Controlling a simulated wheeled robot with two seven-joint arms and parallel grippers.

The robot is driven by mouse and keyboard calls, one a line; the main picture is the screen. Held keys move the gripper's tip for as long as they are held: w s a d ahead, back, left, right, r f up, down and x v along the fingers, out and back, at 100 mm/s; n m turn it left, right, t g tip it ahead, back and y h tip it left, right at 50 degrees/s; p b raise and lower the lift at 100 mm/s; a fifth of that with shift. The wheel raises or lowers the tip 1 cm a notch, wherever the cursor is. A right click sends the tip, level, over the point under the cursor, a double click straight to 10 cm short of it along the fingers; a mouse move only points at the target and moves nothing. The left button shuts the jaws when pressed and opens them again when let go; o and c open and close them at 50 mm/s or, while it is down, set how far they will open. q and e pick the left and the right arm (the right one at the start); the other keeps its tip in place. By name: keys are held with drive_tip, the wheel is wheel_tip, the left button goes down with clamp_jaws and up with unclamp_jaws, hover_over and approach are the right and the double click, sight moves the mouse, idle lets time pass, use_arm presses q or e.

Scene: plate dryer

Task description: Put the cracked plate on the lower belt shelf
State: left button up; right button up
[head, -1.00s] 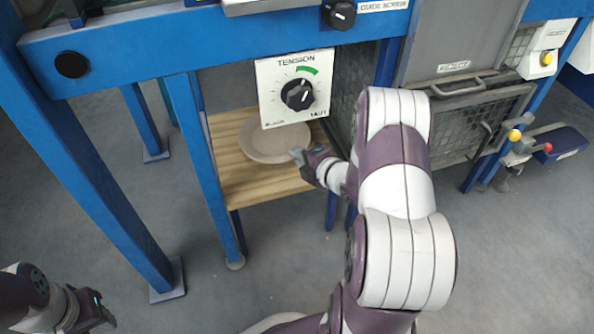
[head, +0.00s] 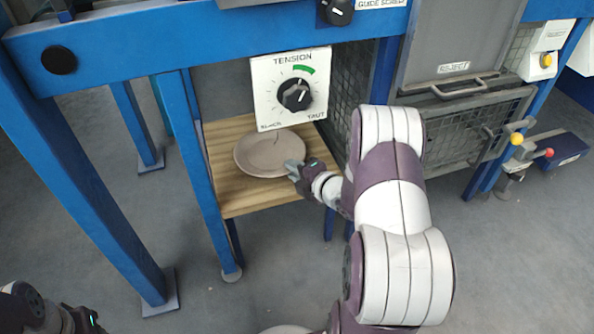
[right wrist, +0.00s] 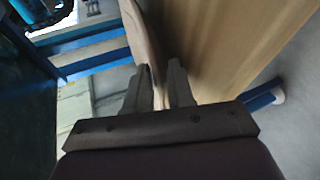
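The plate (head: 268,155) is round and pinkish-grey, with a thin dark line at its far rim that looks like a crack. It is over the wooden shelf (head: 250,205) below the tension dial; I cannot tell whether it rests flat or is slightly raised. My right gripper (head: 293,172) is at the plate's right near rim. In the right wrist view the plate's edge (right wrist: 146,40) runs between the two fingers (right wrist: 158,85), which look closed on it. My left gripper (head: 92,322) is at the bottom left, far from the plate; its fingers are unclear. I cannot identify a lower belt shelf.
The tension dial panel (head: 292,90) hangs just above the plate's far side. A blue leg (head: 200,180) stands left of the shelf, and a mesh panel (head: 345,95) stands right of it. The reject hatch (head: 455,68) is farther right. Grey floor lies open in front.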

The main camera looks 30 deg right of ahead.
drive_tip(key=shift+r+p, duration=0.3)
drive_tip(key=shift+r, duration=0.05)
drive_tip(key=p+v, duration=0.6)
drive_tip(key=v, duration=0.5)
drive_tip(key=s+a+r+m+g, duration=0.3)
drive_tip(key=a+m+g, duration=0.3)
drive_tip(key=a+m, duration=0.2)
drive_tip(key=s+a+r+m+g+h, duration=0.1)
drive_tip(key=s+a+r+m+g, duration=0.1)
drive_tip(key=s+a+m+g, duration=0.3)
drive_tip(key=a+m+g, duration=0.1)
drive_tip(key=a+m, duration=0.2)
drive_tip(key=m, duration=0.3)
drive_tip(key=shift+a+r, duration=0.25)
drive_tip(key=shift+r, duration=0.1)
